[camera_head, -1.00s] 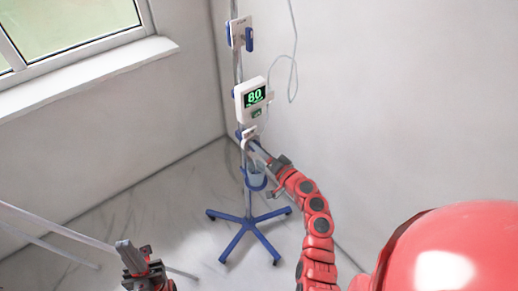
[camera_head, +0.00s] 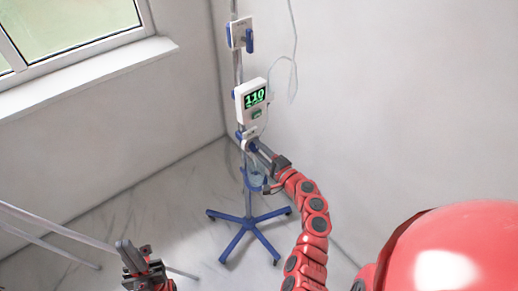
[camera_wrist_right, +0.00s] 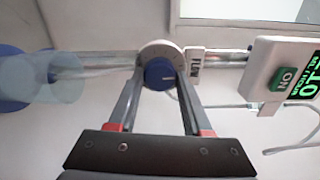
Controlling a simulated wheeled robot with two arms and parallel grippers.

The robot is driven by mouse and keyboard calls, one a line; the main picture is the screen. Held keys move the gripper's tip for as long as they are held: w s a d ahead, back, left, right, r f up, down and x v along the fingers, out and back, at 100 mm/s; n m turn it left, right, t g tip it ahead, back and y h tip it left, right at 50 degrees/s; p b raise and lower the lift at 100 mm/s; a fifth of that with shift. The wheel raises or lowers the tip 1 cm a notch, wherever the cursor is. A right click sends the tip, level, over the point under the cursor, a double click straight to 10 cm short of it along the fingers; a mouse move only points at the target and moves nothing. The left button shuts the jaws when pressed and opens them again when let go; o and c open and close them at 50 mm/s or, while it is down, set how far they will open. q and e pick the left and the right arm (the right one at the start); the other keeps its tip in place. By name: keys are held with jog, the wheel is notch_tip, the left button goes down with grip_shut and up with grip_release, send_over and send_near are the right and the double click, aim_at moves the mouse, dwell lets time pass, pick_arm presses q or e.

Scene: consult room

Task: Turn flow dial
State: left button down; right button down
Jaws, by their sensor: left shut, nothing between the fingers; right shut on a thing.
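The flow dial (camera_wrist_right: 160,73) is a blue knob on a round white body fixed to the metal pole; a small label reading FLOW sits beside it. My right gripper (camera_wrist_right: 160,82) is shut on the blue knob, one finger on each side. In the head view the dial (camera_head: 251,147) is partly hidden by my right gripper (camera_head: 257,149). The monitor (camera_head: 252,101) above it shows 110 in green; it also shows in the right wrist view (camera_wrist_right: 262,72), with a green ON button. My left gripper (camera_head: 125,248) is shut and empty, low at the left.
The pole (camera_head: 249,202) stands on a blue star-shaped base (camera_head: 248,230) near the room's corner. A clear cup in a blue holder (camera_head: 254,179) hangs below the dial. A thin tube (camera_head: 293,75) loops beside the monitor. Metal rails (camera_head: 60,223) lie at the left.

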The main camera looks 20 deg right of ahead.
jog(key=shift+m, duration=0.8)
jog(key=shift+f, duration=0.1)
jog(key=shift+c, duration=1.7)
grip_release()
jog(key=shift+s+d, duration=0.1)
jog(key=b+v, duration=0.3)
jog(key=v, duration=1.4)
jog(key=shift+s, duration=0.15)
